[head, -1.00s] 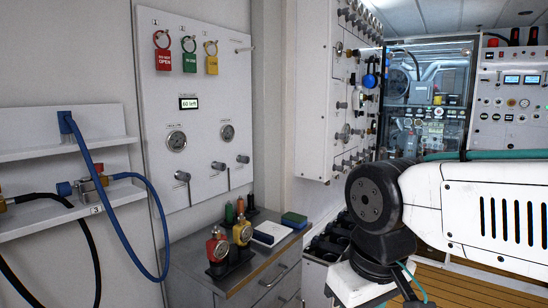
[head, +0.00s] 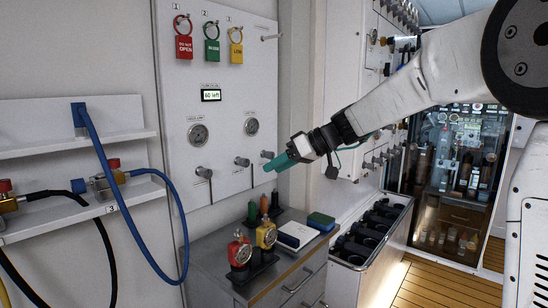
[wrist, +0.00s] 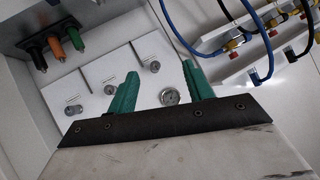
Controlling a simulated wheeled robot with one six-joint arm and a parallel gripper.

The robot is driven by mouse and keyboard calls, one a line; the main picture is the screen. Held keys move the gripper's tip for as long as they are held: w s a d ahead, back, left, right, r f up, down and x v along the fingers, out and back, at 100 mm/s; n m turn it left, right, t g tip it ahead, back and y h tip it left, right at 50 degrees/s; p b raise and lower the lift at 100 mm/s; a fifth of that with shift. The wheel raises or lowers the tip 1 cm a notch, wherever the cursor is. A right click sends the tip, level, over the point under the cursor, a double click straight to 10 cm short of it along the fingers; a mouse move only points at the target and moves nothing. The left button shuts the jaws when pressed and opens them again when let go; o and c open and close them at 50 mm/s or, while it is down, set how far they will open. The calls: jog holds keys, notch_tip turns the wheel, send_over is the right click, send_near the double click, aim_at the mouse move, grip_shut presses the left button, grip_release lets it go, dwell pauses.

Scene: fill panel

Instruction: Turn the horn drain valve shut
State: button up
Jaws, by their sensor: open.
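The white wall panel (head: 225,110) carries a row of three small grey valves below two gauges. The left valve (head: 203,172), middle valve (head: 242,162) and right valve (head: 267,155) have labels too small to read, so I cannot tell which is the horn drain. My gripper (head: 268,166) has green fingers and is in front of the panel, close to the right valve in the head view. In the wrist view my gripper (wrist: 160,68) is open and empty. The left valve (wrist: 154,66) shows between the fingertips, apart from them; the middle valve (wrist: 109,90) is left of it.
Shelves with a blue hose (head: 100,160) are on the left. Red, green and yellow tags (head: 212,50) hang high on the panel.

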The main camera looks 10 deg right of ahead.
jog(key=w+d+f+n+t+y, duration=0.1)
jog(key=w+d+t, duration=0.1)
jog(key=w, duration=0.7)
jog(key=w+d+f+t+y, duration=0.1)
jog(key=w+d+t, duration=0.15)
jog(key=w, duration=0.55)
jog(key=t, duration=0.4)
send_near(272, 155)
jog(key=x, duration=0.2)
jog(key=shift+n+h, duration=0.3)
jog(key=x, duration=0.7)
jog(key=shift+a+r, duration=0.1)
jog(key=c, duration=1)
